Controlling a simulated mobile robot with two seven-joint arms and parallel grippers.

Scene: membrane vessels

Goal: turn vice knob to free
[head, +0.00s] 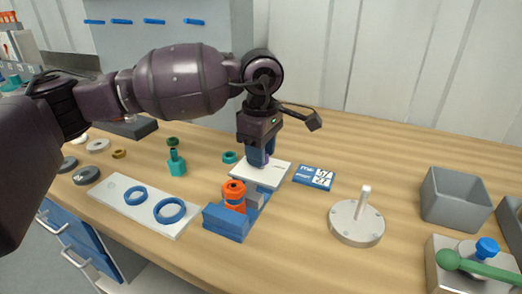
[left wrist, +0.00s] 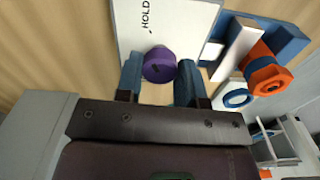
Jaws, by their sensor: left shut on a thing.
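The blue vice (head: 228,222) stands on the wooden table, with a white plate (head: 245,174) on its far part. In the left wrist view, the white plate (left wrist: 150,22) bears the word HOLD and a short black mark. The purple vice knob (left wrist: 158,66) has a small dark mark on its face and lies between the fingers of my left gripper (left wrist: 160,82), which is shut on it. In the head view, my left gripper (head: 263,158) points down at the plate's far edge and mostly hides the knob. My right gripper is not in view.
A white board with blue rings (head: 140,206) lies left; a blue-and-white card (head: 314,177) lies right. A round base with a post (head: 357,222) and a grey bin (head: 455,199) stand farther right.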

